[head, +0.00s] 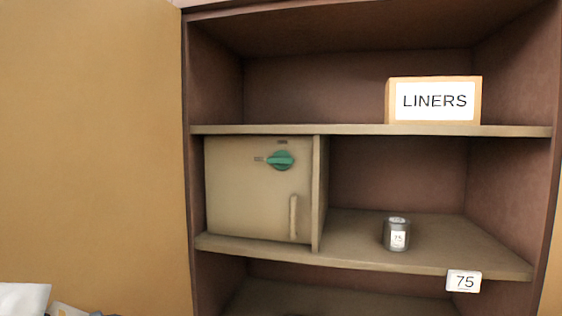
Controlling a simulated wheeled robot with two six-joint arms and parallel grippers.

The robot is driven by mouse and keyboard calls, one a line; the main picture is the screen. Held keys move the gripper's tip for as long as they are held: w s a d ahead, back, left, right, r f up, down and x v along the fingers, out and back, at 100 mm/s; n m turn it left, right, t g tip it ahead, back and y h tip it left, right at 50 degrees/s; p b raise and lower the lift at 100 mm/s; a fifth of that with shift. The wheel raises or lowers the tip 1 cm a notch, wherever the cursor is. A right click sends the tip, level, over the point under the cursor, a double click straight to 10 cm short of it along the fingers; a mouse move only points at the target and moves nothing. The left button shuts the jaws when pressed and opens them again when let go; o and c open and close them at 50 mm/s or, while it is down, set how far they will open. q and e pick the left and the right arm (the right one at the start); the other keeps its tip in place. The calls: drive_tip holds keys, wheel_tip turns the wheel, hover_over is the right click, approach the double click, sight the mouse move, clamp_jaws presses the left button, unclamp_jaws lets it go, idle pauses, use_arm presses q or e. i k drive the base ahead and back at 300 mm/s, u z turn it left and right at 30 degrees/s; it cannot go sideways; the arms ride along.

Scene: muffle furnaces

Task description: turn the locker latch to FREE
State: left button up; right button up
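The locker (250,200) is a beige box with a closed door, set in the left part of the cabinet's middle shelf. Its latch (281,160) is a green knob near the top right of the door. The knob lies roughly level, with its narrow end toward a small mark on its left. Another small mark is above the knob; both are too small to read. A vertical handle (294,217) is at the lower right of the door. Neither of my grippers is clearly visible, and nothing touches the latch.
A box labelled LINERS (434,100) stands on the upper shelf. A grey container marked 75 (397,234) stands right of the locker, above a 75 tag (464,281) on the shelf edge. A large tan panel (95,140) stands at left. The space before the locker is clear.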

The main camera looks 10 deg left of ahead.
sight(281, 160)
drive_tip(key=u, duration=0.75)
drive_tip(key=k, duration=0.6)
drive_tip(key=z, duration=1.15)
drive_tip(key=i, duration=0.5)
drive_tip(key=z, duration=0.05)
